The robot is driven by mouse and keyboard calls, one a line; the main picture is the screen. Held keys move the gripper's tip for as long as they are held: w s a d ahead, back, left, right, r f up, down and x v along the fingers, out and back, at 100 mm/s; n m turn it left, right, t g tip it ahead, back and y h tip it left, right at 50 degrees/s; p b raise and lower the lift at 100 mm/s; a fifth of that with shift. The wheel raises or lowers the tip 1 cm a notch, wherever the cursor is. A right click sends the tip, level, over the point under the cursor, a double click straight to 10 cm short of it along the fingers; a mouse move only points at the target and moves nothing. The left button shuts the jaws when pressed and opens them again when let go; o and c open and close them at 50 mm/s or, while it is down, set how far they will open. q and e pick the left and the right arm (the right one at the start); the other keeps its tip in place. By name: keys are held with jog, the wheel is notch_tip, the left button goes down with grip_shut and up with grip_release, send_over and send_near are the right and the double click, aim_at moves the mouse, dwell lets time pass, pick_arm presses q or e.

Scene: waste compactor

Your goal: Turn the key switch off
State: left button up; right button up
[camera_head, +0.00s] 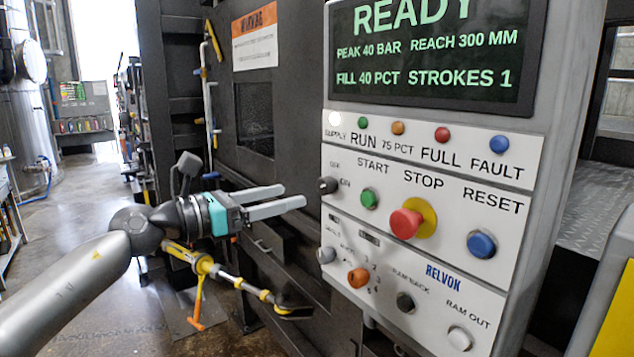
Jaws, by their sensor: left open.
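The key switch (328,185) is a small dark knob at the left edge of the control panel (480,184), with small OFF and ON labels beside it. Its exact turn angle is too small to tell. My left gripper (294,196) is open and empty, with two grey fingers pointing right toward the panel. In the picture its fingertips lie just left of the key switch and a little lower, apart from it. My right gripper is not in view.
Near the switch are a green start button (369,198), a red stop button (405,222) and a blue reset button (481,243). The screen (436,50) reads READY, and the white supply lamp (335,118) looks lit. A yellow tool (203,263) is below my arm.

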aim_at(321, 188)
pick_arm(q)
jog(key=p+x, duration=0.1)
jog(key=x, duration=0.7)
grip_shut()
dwell(0.6)
